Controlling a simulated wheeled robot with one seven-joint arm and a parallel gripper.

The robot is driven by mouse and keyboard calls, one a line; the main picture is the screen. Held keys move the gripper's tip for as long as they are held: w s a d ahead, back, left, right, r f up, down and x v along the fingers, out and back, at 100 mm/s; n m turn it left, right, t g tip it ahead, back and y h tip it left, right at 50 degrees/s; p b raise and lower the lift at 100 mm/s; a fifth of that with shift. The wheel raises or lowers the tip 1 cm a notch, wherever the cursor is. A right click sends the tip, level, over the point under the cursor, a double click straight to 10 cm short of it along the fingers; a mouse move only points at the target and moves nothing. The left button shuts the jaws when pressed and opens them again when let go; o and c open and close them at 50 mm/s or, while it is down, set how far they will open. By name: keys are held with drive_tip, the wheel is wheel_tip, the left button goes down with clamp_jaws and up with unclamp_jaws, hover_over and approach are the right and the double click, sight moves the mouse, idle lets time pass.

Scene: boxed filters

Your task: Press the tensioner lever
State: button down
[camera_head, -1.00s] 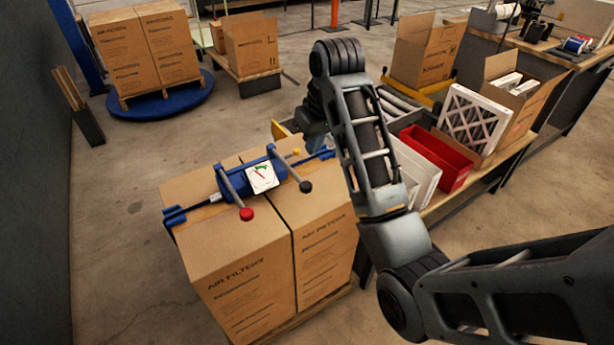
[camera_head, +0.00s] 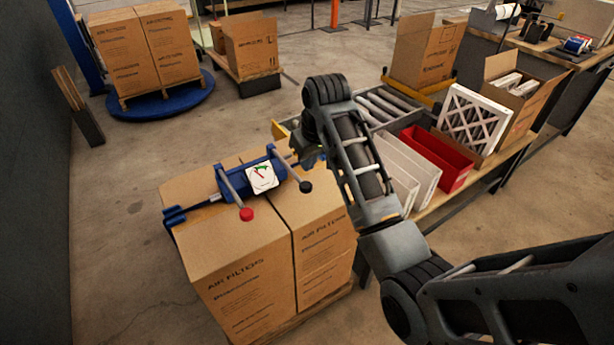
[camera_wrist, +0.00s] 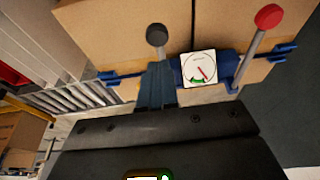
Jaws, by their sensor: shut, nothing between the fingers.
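The blue strap tensioner (camera_head: 232,181) lies across the tops of two upright filter cartons. It has a white dial (camera_head: 262,177) with a red needle and a green arc. One grey lever ends in a red knob (camera_head: 247,214), the other in a black knob (camera_head: 306,187). Both knobs also show in the wrist view, red (camera_wrist: 268,16) and black (camera_wrist: 156,35). My gripper (camera_wrist: 156,78) is shut and empty, over the tensioner at the black-knobbed lever, hiding much of that lever's shaft. I cannot tell whether they touch. In the head view my arm's end partly covers the tensioner's far end.
The two cartons (camera_head: 240,270) stand on a pallet. A roller conveyor (camera_head: 384,107), white filter frames and a red bin (camera_head: 437,160) lie to the right of my arm. More cartons (camera_head: 143,52) stand on a blue turntable at the back left. Floor left of the cartons is clear.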

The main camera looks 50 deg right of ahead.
sight(305, 184)
drive_tip(key=shift+s+p+x, duration=0.1)
drive_tip(key=shift+s+x, duration=0.05)
drive_tip(key=shift+x, duration=0.85)
drive_tip(key=shift+s+p+x, duration=0.15)
drive_tip(key=shift+s+x, duration=0.05)
drive_tip(key=shift+x, duration=0.75)
drive_tip(key=shift+s+p+x, duration=0.1)
drive_tip(key=shift+s+x, duration=0.05)
drive_tip(key=shift+x, duration=0.85)
drive_tip(key=shift+a+f, duration=0.1)
drive_tip(key=shift+f, duration=0.05)
